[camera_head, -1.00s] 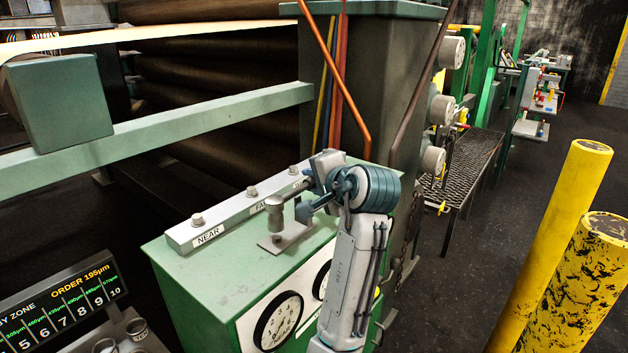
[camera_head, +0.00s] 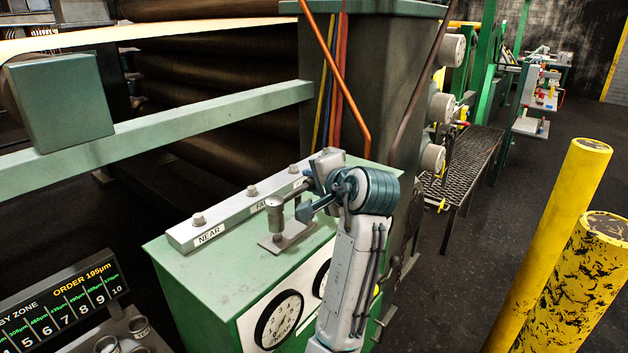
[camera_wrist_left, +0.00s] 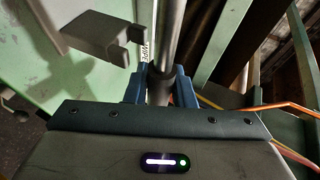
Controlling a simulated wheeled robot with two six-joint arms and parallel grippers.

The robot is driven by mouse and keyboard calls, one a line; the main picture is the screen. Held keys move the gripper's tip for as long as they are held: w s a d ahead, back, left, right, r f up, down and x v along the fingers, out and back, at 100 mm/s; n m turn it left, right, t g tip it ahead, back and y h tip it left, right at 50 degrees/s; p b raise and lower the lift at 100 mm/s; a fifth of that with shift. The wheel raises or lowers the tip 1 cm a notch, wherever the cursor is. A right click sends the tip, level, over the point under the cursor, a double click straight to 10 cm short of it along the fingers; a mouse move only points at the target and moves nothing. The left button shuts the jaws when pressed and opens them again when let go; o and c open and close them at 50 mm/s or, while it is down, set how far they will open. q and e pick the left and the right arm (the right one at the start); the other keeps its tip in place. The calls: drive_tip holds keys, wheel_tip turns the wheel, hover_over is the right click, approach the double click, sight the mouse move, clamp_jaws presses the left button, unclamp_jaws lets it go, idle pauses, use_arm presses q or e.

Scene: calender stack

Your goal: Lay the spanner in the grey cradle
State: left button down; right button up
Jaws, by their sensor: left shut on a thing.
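My left gripper (camera_head: 306,204) is over the green cabinet top. In the left wrist view its blue fingers (camera_wrist_left: 158,84) are shut on a grey round bar, the spanner (camera_wrist_left: 171,38), which runs up out of the picture. In the head view the spanner's grey cylindrical end (camera_head: 274,212) stands to the left of the fingers. A grey plate (camera_head: 291,237) below it on the cabinet looks like the base of the cradle. A notched grey piece, apparently the cradle (camera_wrist_left: 97,36), is left of the bar and apart from it in the wrist view. Whether spanner and cradle touch is unclear. My right gripper is out of view.
A grey rail (camera_head: 232,220) with bolts and NEAR and FAR labels lies behind on the green cabinet (camera_head: 205,272). Dials (camera_head: 279,319) face front. Copper pipes (camera_head: 352,95) rise behind my arm. Yellow posts (camera_head: 560,230) stand right. An order display (camera_head: 65,300) is lower left.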

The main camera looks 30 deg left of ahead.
use_arm(q)
drive_tip(key=shift+f, duration=1.35)
drive_tip(key=c, duration=1.1)
unclamp_jaws()
drive_tip(key=shift+c, duration=0.2)
drive_tip(key=shift+o, duration=0.4)
drive_tip(key=o, duration=0.5)
drive_tip(key=shift+o, duration=0.2)
drive_tip(key=shift+f, duration=0.1)
